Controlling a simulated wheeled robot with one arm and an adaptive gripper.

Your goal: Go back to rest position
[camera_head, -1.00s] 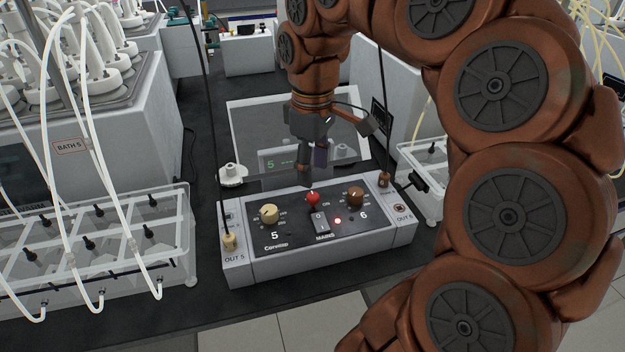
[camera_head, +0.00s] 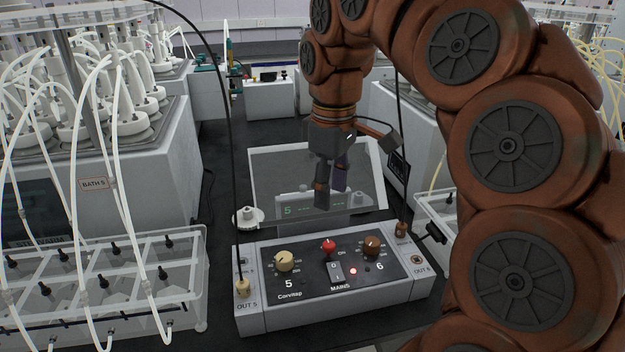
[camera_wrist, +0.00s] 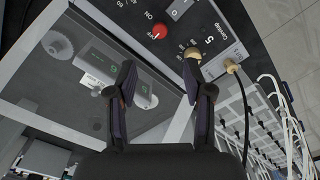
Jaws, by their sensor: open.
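My gripper (camera_head: 331,188) hangs from my brown arm, fingers pointing down, above and behind the grey control box (camera_head: 297,317) in the head view. Its two fingers stand apart with nothing between them. In the wrist view my gripper (camera_wrist: 160,85) is also open and empty. The box has a cream knob (camera_head: 285,261) marked 5, a red knob (camera_head: 328,247), a brown knob (camera_head: 372,246) marked 6, and a mains switch (camera_head: 336,271). A small red light is lit beside the switch. The red knob also shows in the wrist view (camera_wrist: 159,31).
A transparent panel (camera_head: 270,168) and a green-lit display (camera_head: 292,210) stand behind the box. A clear rack (camera_head: 185,290) and the Bath 5 unit (camera_head: 150,190) with white tubes stand left. Black cables rise from the box's OUT sockets. Dark bench surface lies open farther back.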

